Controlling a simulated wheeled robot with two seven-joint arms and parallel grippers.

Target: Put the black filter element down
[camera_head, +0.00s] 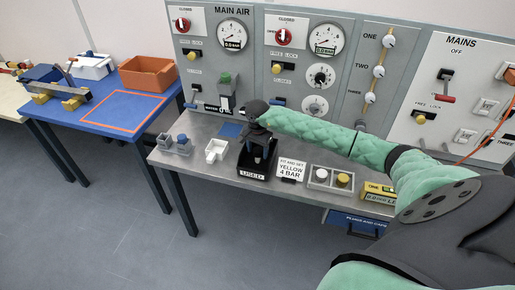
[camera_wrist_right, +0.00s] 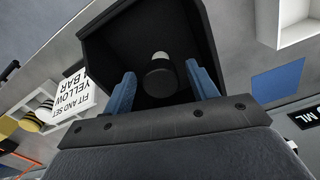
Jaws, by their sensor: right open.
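My right gripper (camera_head: 258,151) points down into a small black bin (camera_head: 252,173) on the grey bench. In the right wrist view the two blue fingers (camera_wrist_right: 163,88) are apart, reaching into the black bin (camera_wrist_right: 112,38). The black filter element (camera_wrist_right: 160,80), a short dark cylinder with a pale end, is inside the bin between the fingers. Gaps show on both sides of it. Its lower part blends with the dark bin, so I cannot tell exactly how it rests. In the head view the element is hidden by the gripper and bin wall. My left gripper is not in view.
A white sign reading "FIT AND SET YELLOW 4 BAR" (camera_head: 291,169) stands right of the bin. A white tray (camera_head: 216,150) is on its left. A grey holder (camera_head: 331,180) with white and yellow pieces is farther right. The gauge panel (camera_head: 257,52) rises behind.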

